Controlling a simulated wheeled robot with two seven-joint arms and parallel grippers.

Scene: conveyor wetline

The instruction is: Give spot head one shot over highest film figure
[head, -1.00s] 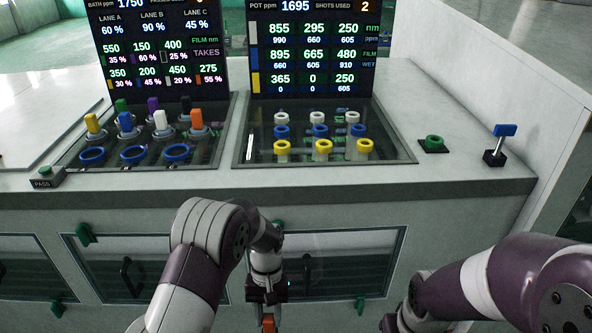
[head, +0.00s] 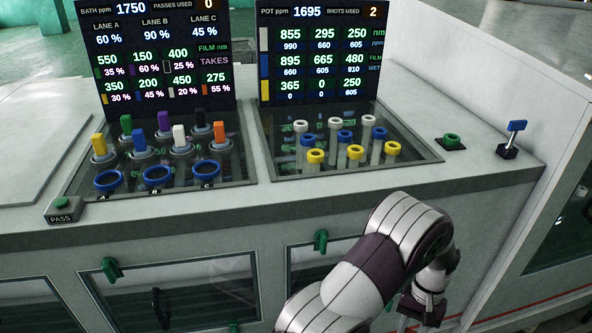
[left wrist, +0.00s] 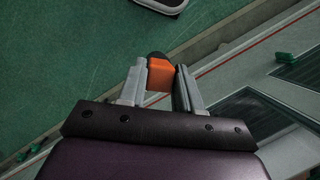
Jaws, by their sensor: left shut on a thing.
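My left gripper (head: 424,318) is low at the front of the counter, right of centre in the head view. In the left wrist view the gripper (left wrist: 160,82) is shut on an orange block with a dark end (left wrist: 159,75), probably the spot head. White-, blue- and yellow-collared tubes stand in the glass-topped pot bay; the left blue-collared tube (head: 308,140) is among them. The pot screen (head: 318,52) reads pot 1695 and shots used 2. Its highest film figure is 895, in the blue row at left. My right gripper is out of view.
A lane bay (head: 160,183) with coloured knobs and blue rings lies left of the tubes. A PASS button (head: 61,205) sits at the front left. A green button (head: 450,141) and a blue-handled lever (head: 516,126) stand at right, near a raised wall.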

